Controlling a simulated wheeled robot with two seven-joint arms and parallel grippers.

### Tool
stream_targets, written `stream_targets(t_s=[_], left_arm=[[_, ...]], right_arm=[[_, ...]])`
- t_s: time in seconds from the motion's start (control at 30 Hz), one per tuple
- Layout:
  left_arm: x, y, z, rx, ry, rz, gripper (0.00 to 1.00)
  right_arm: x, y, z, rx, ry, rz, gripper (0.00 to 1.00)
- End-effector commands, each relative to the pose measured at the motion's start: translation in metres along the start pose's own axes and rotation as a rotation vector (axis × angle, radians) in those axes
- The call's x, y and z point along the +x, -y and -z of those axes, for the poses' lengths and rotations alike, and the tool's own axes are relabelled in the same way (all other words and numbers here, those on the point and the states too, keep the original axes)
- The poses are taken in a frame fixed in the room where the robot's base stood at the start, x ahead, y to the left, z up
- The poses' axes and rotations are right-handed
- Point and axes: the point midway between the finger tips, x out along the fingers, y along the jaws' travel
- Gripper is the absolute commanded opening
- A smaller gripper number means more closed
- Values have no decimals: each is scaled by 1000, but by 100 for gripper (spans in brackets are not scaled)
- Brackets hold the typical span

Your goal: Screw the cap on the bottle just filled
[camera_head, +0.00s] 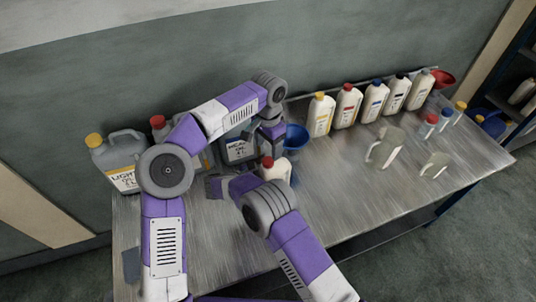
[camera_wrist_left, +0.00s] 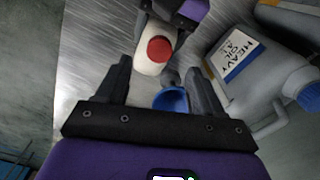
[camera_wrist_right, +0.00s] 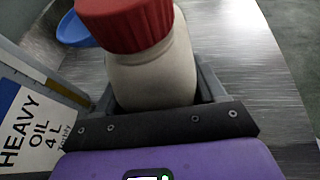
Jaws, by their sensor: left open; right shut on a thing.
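A white bottle (camera_head: 281,171) with a red cap (camera_head: 267,162) stands near the middle of the table. My right gripper (camera_wrist_right: 157,88) is shut around the bottle (camera_wrist_right: 150,72). The red cap (camera_wrist_right: 128,22) sits on the bottle's neck; whether it is tight I cannot tell. My left gripper (camera_head: 270,148) is above the bottle, pointing down, with its fingers open and empty. In the left wrist view, the red cap (camera_wrist_left: 159,49) lies just beyond the open left fingertips (camera_wrist_left: 160,75), apart from them. The right fingers are partly hidden by the bottle.
The blue funnel (camera_head: 297,137) is close behind the bottle. The Heavy oil jug (camera_head: 238,150) stands to its left, and a yellow-capped jug (camera_head: 117,158) is farther left. Several white bottles (camera_head: 346,106) line the back edge. Clear jugs (camera_head: 385,147) stand right; the table front is free.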

Motion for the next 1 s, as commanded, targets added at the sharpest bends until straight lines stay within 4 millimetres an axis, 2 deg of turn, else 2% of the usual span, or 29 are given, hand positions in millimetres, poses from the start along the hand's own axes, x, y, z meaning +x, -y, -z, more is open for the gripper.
stream_targets(t_s=[0.1,0.3,0.7,0.73,0.9,1.0], left_arm=[[-27,0,1,-1,-3,2,67],[-52,0,0,-1,-1,1,67],[-59,0,0,1,1,-1,67],[-59,0,0,1,1,-1,67],[-58,0,0,1,1,-1,67],[-58,0,0,0,1,-1,67]], right_arm=[[0,0,0,0,0,0,0],[0,0,0,0,0,0,0],[0,0,0,0,0,0,0],[0,0,0,0,0,0,73],[0,0,0,0,0,0,99],[0,0,0,0,0,0,99]])
